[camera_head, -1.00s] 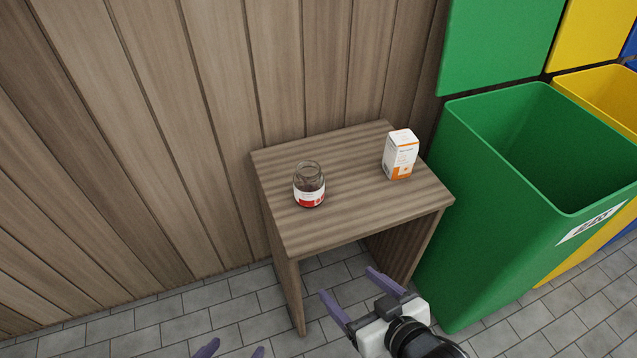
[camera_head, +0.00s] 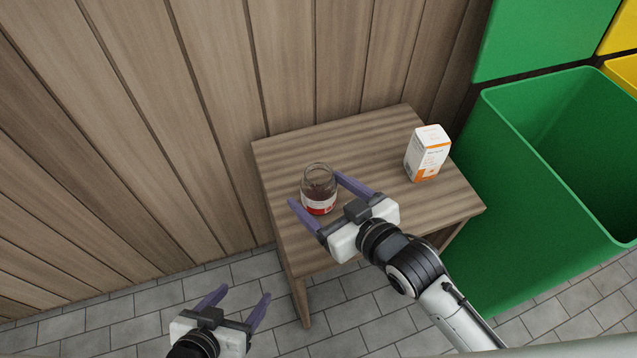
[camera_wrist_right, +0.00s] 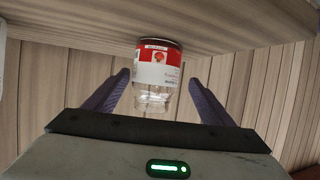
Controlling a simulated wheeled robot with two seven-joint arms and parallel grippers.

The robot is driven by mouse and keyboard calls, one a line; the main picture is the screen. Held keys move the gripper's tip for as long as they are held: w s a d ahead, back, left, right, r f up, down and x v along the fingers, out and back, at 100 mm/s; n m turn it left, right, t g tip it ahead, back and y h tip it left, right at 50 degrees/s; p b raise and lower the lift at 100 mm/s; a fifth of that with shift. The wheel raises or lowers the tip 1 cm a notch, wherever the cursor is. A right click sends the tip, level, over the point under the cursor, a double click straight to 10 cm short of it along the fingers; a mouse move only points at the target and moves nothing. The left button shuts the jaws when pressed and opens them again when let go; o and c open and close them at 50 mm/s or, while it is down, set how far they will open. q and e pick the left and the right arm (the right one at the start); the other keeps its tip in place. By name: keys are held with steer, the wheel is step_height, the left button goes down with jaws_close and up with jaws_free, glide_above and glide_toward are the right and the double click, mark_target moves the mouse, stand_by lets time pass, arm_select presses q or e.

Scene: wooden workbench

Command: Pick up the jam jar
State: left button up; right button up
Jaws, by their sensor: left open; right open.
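My right gripper (camera_head: 314,187) is open, with one purple finger on each side of the jar. In the right wrist view the jar (camera_wrist_right: 157,75) appears upside down between the fingers of the right gripper (camera_wrist_right: 157,82), with gaps visible on both sides.
A white and orange box (camera_head: 428,153) stands on the table to the right of the jar. A green bin (camera_head: 530,200) stands right of the table. A wooden plank wall (camera_head: 200,110) rises behind. The table's back left area is clear.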

steer(key=x, duration=0.4)
steer(key=b+x, duration=0.1)
steer(key=x, duration=0.2)
steer(key=shift+w+d, duration=0.15)
steer(key=shift+d, duration=0.2)
steer(key=c, duration=1.2)
